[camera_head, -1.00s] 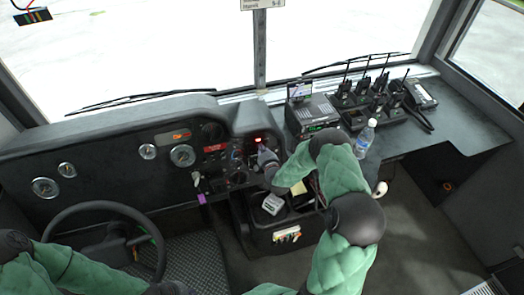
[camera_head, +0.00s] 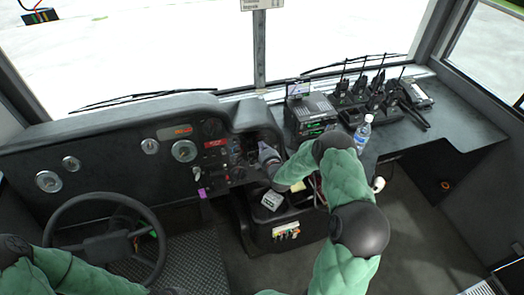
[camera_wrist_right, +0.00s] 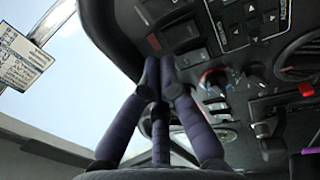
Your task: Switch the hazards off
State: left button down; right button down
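The dashboard switch panel (camera_head: 228,150) is right of the steering wheel, and my right gripper (camera_head: 266,150) is in front of its right end. In the right wrist view my right gripper (camera_wrist_right: 166,72) has its purple-grey fingers drawn together at the tips, with nothing seen between them. The tips are close to a black rocker switch (camera_wrist_right: 188,58) and a dark red lens (camera_wrist_right: 153,42) that looks unlit. I cannot tell whether they touch. I cannot read which switch is the hazard one. My left gripper is not visible; only its green-sleeved arm shows at lower left.
A steering wheel (camera_head: 104,236) stands at left. A radio unit (camera_head: 312,114), several handheld radios (camera_head: 362,95) and a water bottle (camera_head: 363,134) are on the right-hand counter.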

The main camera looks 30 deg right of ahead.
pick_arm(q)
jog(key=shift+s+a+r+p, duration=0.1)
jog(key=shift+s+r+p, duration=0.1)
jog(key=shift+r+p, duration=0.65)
pick_arm(e)
jog(key=r+v, duration=0.2)
jog(key=v, duration=0.8)
jog(key=shift+w, duration=0.3)
jog(key=shift+r, duration=0.1)
jog(key=s+a+f+m+g+y, duration=0.2)
jog(key=s+a+f+m+g, duration=0.15)
jog(key=a+f, duration=0.35)
jog(key=s+a+f+m+g+y, duration=0.2)
jog(key=s+a+f+m+g, duration=0.15)
jog(key=a+f+m, duration=0.35)
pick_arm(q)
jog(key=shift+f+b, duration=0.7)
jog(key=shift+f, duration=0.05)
pick_arm(e)
jog(key=s+a+f+m+g+y, duration=0.1)
jog(key=s+a+f+m+g, duration=0.1)
jog(key=s+a, duration=0.5)
jog(key=s+a+f+m+g+y, duration=0.2)
jog(key=s+a+m+g, duration=0.3)
jog(key=s, duration=0.8)
jog(key=shift+s+a+f+g, duration=0.35)
jog(key=shift+a+f, duration=0.5)
jog(key=shift+a, duration=0.15)
